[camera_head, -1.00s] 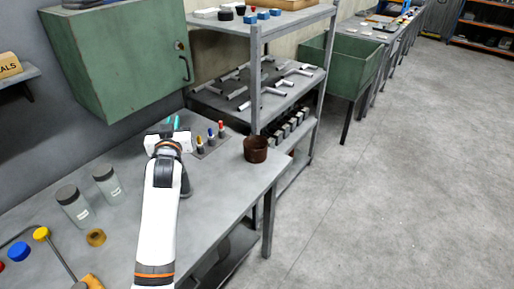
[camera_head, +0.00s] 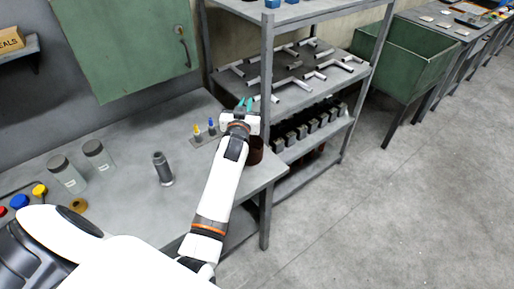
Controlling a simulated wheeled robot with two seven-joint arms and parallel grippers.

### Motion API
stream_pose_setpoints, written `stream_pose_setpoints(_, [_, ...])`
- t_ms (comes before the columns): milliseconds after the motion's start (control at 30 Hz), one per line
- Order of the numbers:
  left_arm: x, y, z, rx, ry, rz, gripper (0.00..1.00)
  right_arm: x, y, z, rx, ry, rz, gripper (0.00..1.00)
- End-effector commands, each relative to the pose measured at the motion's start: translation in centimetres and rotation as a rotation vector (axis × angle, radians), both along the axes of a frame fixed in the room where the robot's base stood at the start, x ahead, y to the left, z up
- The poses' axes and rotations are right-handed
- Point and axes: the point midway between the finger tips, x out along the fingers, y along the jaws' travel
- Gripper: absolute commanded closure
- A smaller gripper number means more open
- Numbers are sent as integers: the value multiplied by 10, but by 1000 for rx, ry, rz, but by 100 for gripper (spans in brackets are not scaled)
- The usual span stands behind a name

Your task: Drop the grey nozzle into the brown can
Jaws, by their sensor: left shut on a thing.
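The brown can (camera_head: 257,155) stands near the right edge of the grey workbench, partly hidden behind my left wrist. My left gripper (camera_head: 245,104), with teal fingertips, is just above and slightly left of the can, pointing away from the camera. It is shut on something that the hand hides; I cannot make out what. A grey cylindrical piece (camera_head: 162,169) with a wider foot stands upright on the bench, left of my arm and clear of the gripper. I cannot tell if it is the nozzle. The can's inside is hidden. My right gripper is not in view.
Two lidded jars (camera_head: 67,178) and a tape roll (camera_head: 77,205) are on the bench's left. A metal shelf (camera_head: 267,80) rises behind the can. The bench's middle is mostly clear.

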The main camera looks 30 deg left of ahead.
Motion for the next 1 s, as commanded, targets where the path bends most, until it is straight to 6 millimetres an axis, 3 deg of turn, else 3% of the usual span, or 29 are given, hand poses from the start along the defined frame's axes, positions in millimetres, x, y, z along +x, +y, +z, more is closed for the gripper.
stream_pose_setpoints(167, [0,0,-23,1,1,0,100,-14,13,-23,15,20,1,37])
stream_pose_setpoints(400, [0,0,-50,1,0,-1,100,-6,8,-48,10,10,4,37])
stream_pose_setpoints(767, [0,0,-54,0,0,-1,100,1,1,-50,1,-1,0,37])
stream_pose_setpoints(800, [0,0,-54,0,0,-1,84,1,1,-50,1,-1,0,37])
stream_pose_setpoints(933, [0,0,-54,0,0,-1,62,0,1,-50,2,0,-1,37])
stream_pose_setpoints(1000, [0,0,-54,0,0,0,61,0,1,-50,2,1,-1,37])
